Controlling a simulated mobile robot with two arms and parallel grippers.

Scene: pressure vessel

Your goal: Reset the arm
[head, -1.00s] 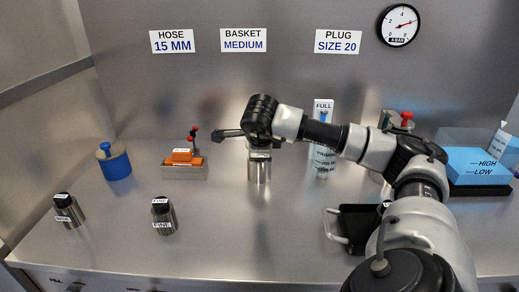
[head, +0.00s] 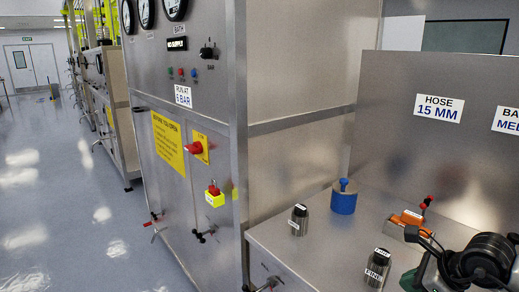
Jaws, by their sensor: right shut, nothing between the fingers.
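My right gripper (head: 418,238) is at the lower right of the head view, at the end of my dark and grey right arm, which is cut off by the picture's edge. Its narrow dark fingers point left and look shut and empty. They show in front of the orange block (head: 408,218) with its red-topped part, above the steel bench (head: 330,250); I cannot tell how far apart they are. My left gripper is not in view.
On the bench stand a blue cylinder (head: 344,197) and two black-capped steel cylinders (head: 299,220) (head: 377,268). A tall steel control panel (head: 190,130) with gauges, a red switch and a yellow-and-red button stands left. Open blue floor (head: 60,200) lies farther left.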

